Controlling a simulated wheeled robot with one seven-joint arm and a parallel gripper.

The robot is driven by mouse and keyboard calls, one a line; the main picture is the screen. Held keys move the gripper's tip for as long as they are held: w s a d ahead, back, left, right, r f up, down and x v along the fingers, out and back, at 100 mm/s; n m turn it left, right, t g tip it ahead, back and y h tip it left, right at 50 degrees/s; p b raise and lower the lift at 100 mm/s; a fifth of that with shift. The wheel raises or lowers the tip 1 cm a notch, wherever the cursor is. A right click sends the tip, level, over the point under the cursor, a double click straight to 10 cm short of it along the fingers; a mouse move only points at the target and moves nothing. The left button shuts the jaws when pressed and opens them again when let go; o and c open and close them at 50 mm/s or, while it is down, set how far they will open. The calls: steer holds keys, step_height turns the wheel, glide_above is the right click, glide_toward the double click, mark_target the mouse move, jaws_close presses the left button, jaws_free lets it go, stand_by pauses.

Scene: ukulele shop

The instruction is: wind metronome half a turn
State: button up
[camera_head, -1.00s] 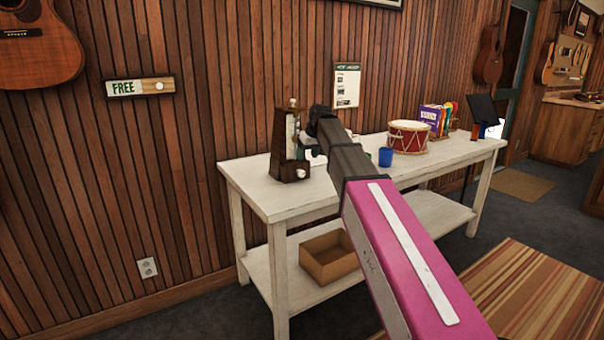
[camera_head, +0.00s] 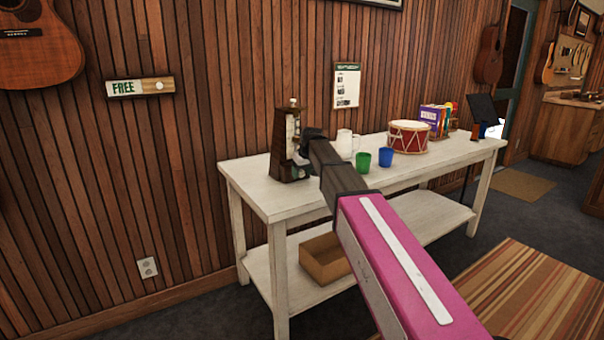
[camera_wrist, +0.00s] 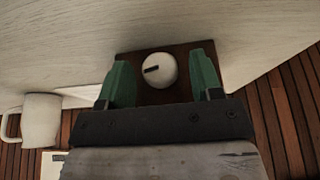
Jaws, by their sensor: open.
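The metronome (camera_head: 285,145) is a dark wooden pyramid-shaped case with a pale front. It stands upright at the left end of the white table (camera_head: 255,192). In the wrist view its white round winding knob (camera_wrist: 159,70) with a dark slot mark shows on the brown case (camera_wrist: 183,56). My gripper (camera_wrist: 161,80) has green fingers, one on each side of the knob, with visible gaps, so it is open around or just short of the knob. In the head view my arm hides the knob and most of the gripper.
A cardboard box (camera_head: 325,260) sits on the lower shelf. The wood-panelled wall (camera_head: 210,120) is close behind the table.

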steer(key=shift+f, duration=0.15)
steer(key=shift+c, duration=0.2)
steer(key=c, duration=0.8)
steer(key=shift+c, duration=0.2)
steer(key=shift+w+y, duration=0.15)
steer(key=shift+y, duration=0.15)
steer(key=shift+w+d+m+g+y, duration=0.15)
steer(key=shift+m+g+y, duration=0.25)
steer(key=shift+g+y, duration=0.7)
steer(key=g+y, duration=0.1)
steer(key=y, duration=0.1)
steer(key=m+g+y, duration=0.1)
steer(key=shift+d+f+y, duration=0.1)
steer(key=shift+d+y, duration=0.1)
steer(key=shift+y, duration=0.2)
steer(key=y, duration=0.1)
steer(key=g+y, duration=0.1)
steer(key=y, duration=0.1)
steer(key=shift+w+d+f+m, duration=0.1)
steer(key=shift+f+m, duration=0.1)
steer(key=shift+m, duration=0.2)
steer(key=shift+f+m+g+y, duration=0.1)
steer(key=shift+m+g+y, duration=0.55)
steer(key=shift+y, duration=0.85)
